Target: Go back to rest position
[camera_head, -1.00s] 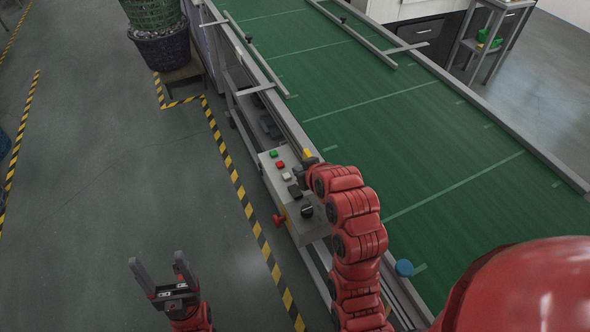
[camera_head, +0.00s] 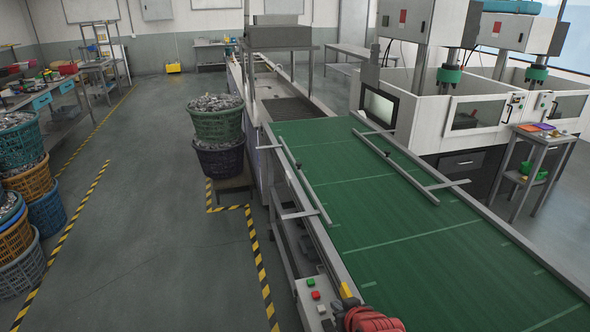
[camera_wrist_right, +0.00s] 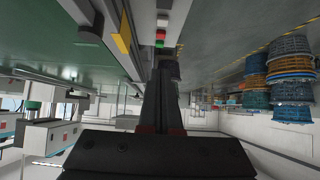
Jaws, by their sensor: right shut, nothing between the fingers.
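In the head view only a red part of my right arm shows at the bottom edge, beside the control box (camera_head: 312,305) with its green, red and white buttons. In the right wrist view my right gripper (camera_wrist_right: 164,66) has its dark fingers together with nothing between them. The box's button panel (camera_wrist_right: 153,28) also shows there, beyond the fingertips. I cannot tell the exact gap between fingertips and panel. My left gripper is out of view.
The green conveyor (camera_head: 400,240) with metal rails runs along the right. Stacked baskets stand left (camera_head: 28,180) and beside the conveyor (camera_head: 218,120). White machines (camera_head: 470,110) and a small side table (camera_head: 545,140) are at right. The striped-line aisle floor is open.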

